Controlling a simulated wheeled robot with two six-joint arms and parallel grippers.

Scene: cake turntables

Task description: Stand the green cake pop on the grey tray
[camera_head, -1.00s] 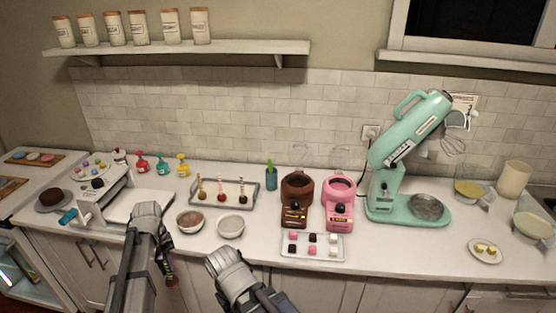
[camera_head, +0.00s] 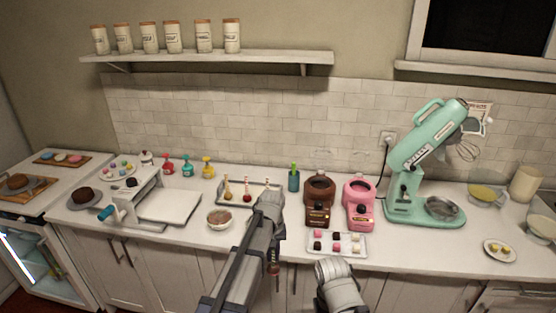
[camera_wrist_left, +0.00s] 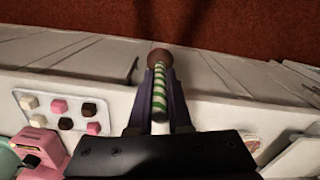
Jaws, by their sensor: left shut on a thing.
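My left gripper (camera_head: 273,264) hangs at the front edge of the counter, before the tray. In the left wrist view it is shut on the green-and-white striped stick of the green cake pop (camera_wrist_left: 160,92). The pop's brown ball (camera_wrist_left: 160,58) sticks out beyond the fingertips. The grey tray (camera_head: 237,194) lies farther back on the counter, partly hidden by my left arm. Cake pops stand on it ball down, sticks up: a tan one (camera_head: 227,193) and a red one (camera_head: 247,195) show clearly. My right arm shows at the bottom, its fingers out of sight.
A bowl of brown contents (camera_head: 220,218) stands in front of the tray. A tray of small cubes (camera_head: 337,251) lies near the front edge.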

